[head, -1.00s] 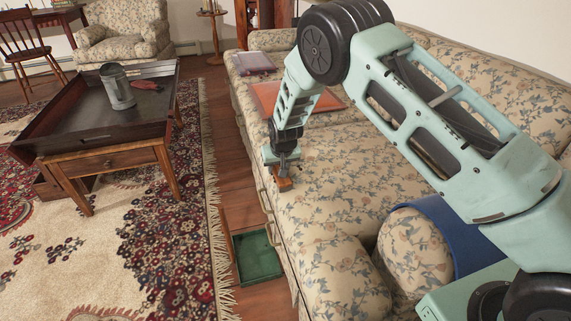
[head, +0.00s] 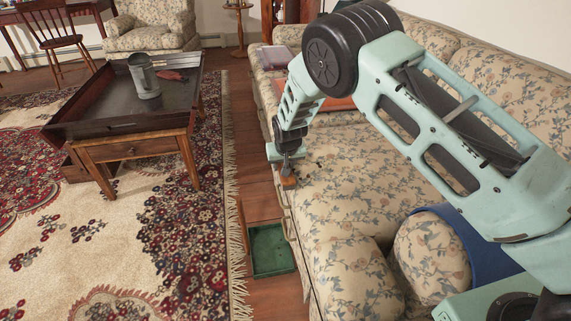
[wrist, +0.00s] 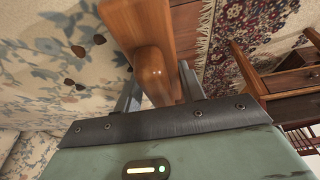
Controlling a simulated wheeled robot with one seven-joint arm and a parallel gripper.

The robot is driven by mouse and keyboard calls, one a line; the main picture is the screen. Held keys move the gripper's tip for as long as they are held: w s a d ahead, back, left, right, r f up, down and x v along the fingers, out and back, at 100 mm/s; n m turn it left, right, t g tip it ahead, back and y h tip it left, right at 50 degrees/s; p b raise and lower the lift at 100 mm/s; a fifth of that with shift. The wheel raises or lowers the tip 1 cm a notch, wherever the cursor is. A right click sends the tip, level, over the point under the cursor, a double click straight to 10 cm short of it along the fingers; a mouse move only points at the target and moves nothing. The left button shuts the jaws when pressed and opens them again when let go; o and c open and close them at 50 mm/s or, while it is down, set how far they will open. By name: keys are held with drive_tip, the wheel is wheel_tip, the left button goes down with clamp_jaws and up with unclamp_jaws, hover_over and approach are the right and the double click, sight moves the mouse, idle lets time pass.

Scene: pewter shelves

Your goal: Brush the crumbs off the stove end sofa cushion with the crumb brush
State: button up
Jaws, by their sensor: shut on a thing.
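My gripper (head: 287,168) is shut on the wooden crumb brush (head: 288,182). In the wrist view the brush's smooth brown wood (wrist: 148,65) lies between the fingers. The brush is at the front edge of the floral sofa cushion (head: 345,190); its bristles are hidden, and I cannot tell if it touches the fabric. A few dark brown crumbs (wrist: 78,50) lie on the cushion, left of the brush in the wrist view. Small dark specks also show beside the gripper in the head view.
A green tray (head: 271,251) stands on the floor below the sofa front. An orange flat item (head: 338,104) lies farther along the seat, partly behind my arm. A wooden table (head: 130,148) with a pewter mug (head: 144,82) stands left.

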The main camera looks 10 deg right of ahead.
wheel_tip(320, 180, up, 8)
drive_tip(key=p, duration=0.6)
drive_tip(key=shift+r, duration=0.1)
